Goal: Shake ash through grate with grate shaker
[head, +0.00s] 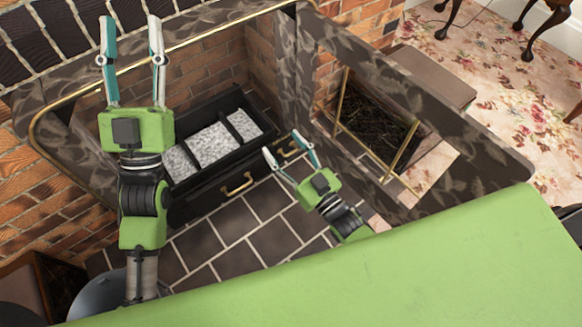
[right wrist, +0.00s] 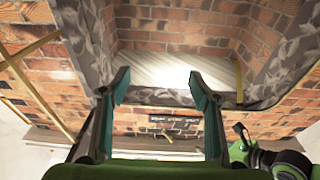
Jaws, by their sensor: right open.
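A black grate box (head: 190,195) with grey ash (head: 211,146) in its dark-barred compartments sits at the brick fireplace opening in the head view. A brass handle (head: 237,184) is on its front. A second brass handle (head: 288,150) shows to the right, by my right gripper. My right gripper (head: 283,145) is open and empty beside the box's right end; whether it touches the handle I cannot tell. It also shows open in the right wrist view (right wrist: 160,85). My left gripper (head: 131,22) is open and empty, raised at the left. I cannot make out a separate grate shaker.
A dark marbled surround (head: 405,95) frames the fireplace. A dark opening with brass rails (head: 390,150) lies to the right. Dark floor tiles (head: 235,235) in front of the box are bare. A floral rug (head: 470,60) and furniture legs are at the top right.

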